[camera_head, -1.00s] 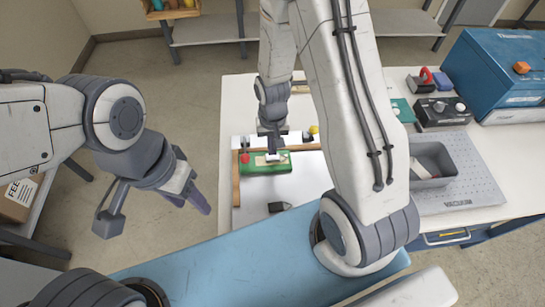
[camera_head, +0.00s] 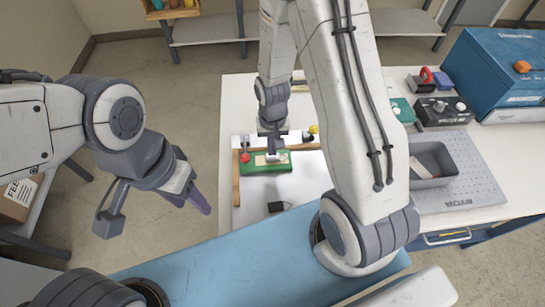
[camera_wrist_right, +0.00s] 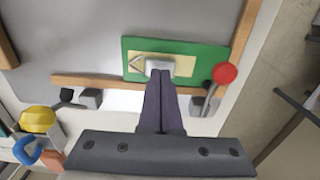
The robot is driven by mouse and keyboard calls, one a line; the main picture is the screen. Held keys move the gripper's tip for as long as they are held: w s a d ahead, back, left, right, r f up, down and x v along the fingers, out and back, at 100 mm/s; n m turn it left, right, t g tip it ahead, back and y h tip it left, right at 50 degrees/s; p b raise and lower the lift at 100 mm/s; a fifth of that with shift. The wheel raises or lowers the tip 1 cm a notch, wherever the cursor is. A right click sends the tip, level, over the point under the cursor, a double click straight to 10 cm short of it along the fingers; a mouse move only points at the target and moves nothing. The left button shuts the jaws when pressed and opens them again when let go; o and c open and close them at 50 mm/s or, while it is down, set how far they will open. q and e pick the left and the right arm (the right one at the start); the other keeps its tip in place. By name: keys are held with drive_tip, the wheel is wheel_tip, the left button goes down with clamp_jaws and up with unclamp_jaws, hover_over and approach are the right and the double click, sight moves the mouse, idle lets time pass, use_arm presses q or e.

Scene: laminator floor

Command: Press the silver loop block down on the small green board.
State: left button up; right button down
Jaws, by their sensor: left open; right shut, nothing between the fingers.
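The small green board (camera_head: 266,165) lies on the white work surface against a wooden strip. In the right wrist view the board (camera_wrist_right: 215,54) carries a pale panel with the silver loop block (camera_wrist_right: 160,65) on it. My right gripper (camera_wrist_right: 160,78) is shut and empty, its fingertips at the near edge of the silver block; I cannot tell if they touch. In the head view the right gripper (camera_head: 272,152) is over the board and partly hides the block. My left gripper (camera_head: 190,195) is open and empty, off the table to the left.
A red knob (camera_wrist_right: 225,73) stands beside the board. A yellow knob (camera_wrist_right: 38,119) and a blue ring are at the wrist view's left. A grey bin (camera_head: 433,165), a black box and a blue case stand at right on the table.

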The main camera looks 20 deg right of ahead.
drive_tip(key=shift+f+b, duration=0.45)
drive_tip(key=shift+f, duration=0.2)
drive_tip(key=shift+s+f, duration=0.1)
idle(1.1)
drive_tip(key=shift+r+p, duration=3.15)
drive_tip(key=shift+r, duration=0.45)
